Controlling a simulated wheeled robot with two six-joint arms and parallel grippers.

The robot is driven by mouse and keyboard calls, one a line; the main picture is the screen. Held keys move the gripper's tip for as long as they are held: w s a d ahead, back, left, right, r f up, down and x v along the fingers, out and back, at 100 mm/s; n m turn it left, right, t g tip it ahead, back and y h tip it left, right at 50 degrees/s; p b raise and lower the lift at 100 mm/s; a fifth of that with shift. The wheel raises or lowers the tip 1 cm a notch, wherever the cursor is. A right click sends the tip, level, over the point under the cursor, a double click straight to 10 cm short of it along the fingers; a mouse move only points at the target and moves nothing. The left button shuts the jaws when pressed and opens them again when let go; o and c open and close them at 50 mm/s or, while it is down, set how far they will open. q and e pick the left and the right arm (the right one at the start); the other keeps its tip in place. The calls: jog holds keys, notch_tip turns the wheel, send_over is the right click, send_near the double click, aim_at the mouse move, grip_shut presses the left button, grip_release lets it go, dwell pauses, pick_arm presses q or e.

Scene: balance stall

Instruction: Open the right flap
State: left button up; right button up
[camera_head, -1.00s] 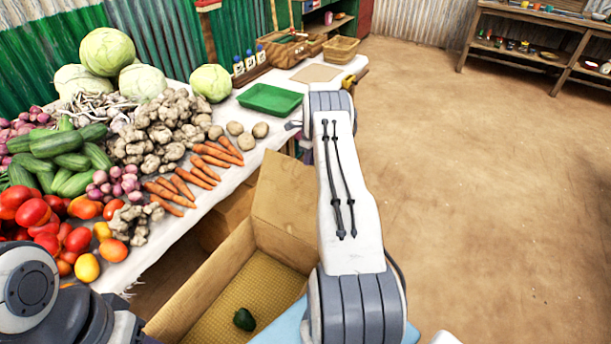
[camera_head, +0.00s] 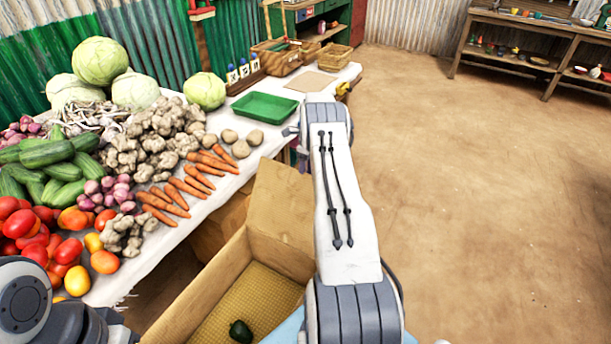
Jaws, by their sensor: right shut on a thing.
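An open cardboard box (camera_head: 208,283) stands below the front edge of the stall table. One cardboard flap (camera_head: 285,205) stands upright at its far end. My right arm covers the box's right side, so the right flap cannot be made out. A dark green vegetable (camera_head: 240,331) lies on the box's yellowish floor. My right gripper (camera_head: 291,131) shows only as a small grey part at the far end of my arm, left of the wrist. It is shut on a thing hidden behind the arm. My left arm shows at the lower left, but its gripper is out of view.
The stall table (camera_head: 222,185) is at left, with vegetables, loose carrots (camera_head: 193,178) and a green tray (camera_head: 265,107) near my right wrist. A light blue surface (camera_head: 284,331) lies at the bottom beside the arm. The brown floor (camera_head: 480,200) at right is clear up to shelves (camera_head: 530,60).

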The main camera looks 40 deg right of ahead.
notch_tip(320, 180, up, 10)
jog(key=d, duration=0.1)
jog(key=shift+w+d+r, duration=0.15)
jog(key=shift+w+d, duration=0.05)
jog(key=shift+d, duration=0.1)
dwell(0.6)
